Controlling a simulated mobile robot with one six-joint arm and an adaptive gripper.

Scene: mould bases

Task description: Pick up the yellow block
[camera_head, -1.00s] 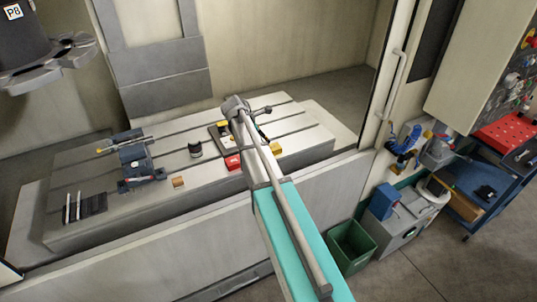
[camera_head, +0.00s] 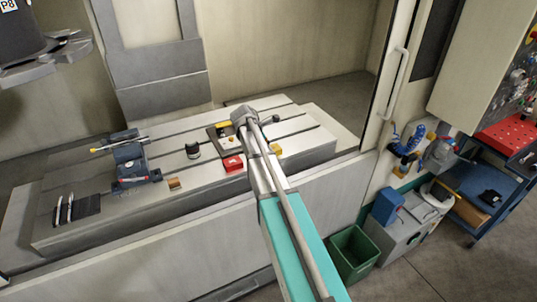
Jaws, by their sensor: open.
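A small yellow block (camera_head: 276,149) sits near the front right edge of the grey slotted machine table (camera_head: 318,148). My arm reaches across the table, and its link passes just left of the block. My gripper (camera_head: 268,124) shows only as a small dark part beside the arm's end, above and behind the block in the picture. It is open and apart from the block. The fingertips are mostly hidden, so their height over the table cannot be told. Another yellow piece (camera_head: 222,124) lies on a dark plate left of the arm.
A red block (camera_head: 233,163) and a dark round piece (camera_head: 193,150) stand left of my arm. A blue-grey vice (camera_head: 131,160), a small brown block (camera_head: 174,183) and a dark rack (camera_head: 86,206) are further left. The door frame (camera_head: 385,85) rises at the right.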

